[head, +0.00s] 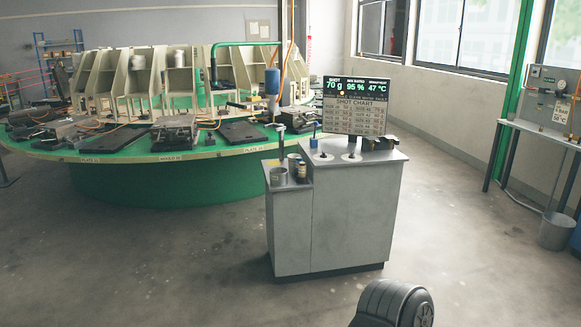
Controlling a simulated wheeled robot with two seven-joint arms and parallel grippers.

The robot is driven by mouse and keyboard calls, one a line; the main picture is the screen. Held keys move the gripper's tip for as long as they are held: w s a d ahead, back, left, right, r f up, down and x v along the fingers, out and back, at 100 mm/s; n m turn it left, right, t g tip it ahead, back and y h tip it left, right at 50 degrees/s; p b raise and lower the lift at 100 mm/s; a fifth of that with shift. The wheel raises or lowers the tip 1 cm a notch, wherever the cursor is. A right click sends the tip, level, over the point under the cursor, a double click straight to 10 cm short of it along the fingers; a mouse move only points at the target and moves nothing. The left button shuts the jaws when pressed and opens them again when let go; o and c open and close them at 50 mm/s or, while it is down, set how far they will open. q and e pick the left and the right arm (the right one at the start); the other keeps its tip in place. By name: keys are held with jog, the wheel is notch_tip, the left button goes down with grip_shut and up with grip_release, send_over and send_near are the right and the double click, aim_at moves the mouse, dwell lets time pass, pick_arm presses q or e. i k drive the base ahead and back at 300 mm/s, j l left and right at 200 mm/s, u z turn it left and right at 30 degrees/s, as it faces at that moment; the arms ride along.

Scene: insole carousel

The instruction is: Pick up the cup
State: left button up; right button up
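A grey metal cup-like cylinder (278,177) stands upright at the front left of the low side ledge of a grey cabinet (350,215). A second, smaller grey cylinder (293,160) stands just behind it. A small dark jar-like thing (301,171) is to its right. I cannot tell for sure which of these is the cup. Neither of my grippers shows in the head view, and nothing is seen touching the cylinders.
A screen with a shot chart (357,105) stands on the cabinet's back edge. A large round green carousel (170,185) with moulds is at the left. A bench (545,130) and a metal bucket (556,230) are at the right.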

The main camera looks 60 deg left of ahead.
aim_at(294, 163)
jog(key=i+j+u, duration=0.1)
jog(key=u, duration=0.4)
jog(key=i+u, duration=0.1)
jog(key=u, duration=0.4)
jog(key=i+j+u, duration=0.1)
jog(key=u, duration=0.35)
jog(key=i+l+u, duration=0.15)
jog(key=i+u, duration=0.15)
jog(key=i, duration=0.2)
jog(key=i+l+u, duration=0.3)
jog(key=i, duration=0.15)
jog(key=i+l+u, duration=0.25)
jog(key=i+l, duration=0.45)
jog(key=i, duration=0.15)
jog(key=z, duration=0.3)
jog(key=i+j+z, duration=0.3)
jog(key=z, duration=0.15)
jog(key=i+j+z, duration=0.45)
jog(key=i+j, duration=0.25)
jog(key=j, duration=0.15)
jog(key=i+j, duration=0.25)
jog(key=j, duration=0.15)
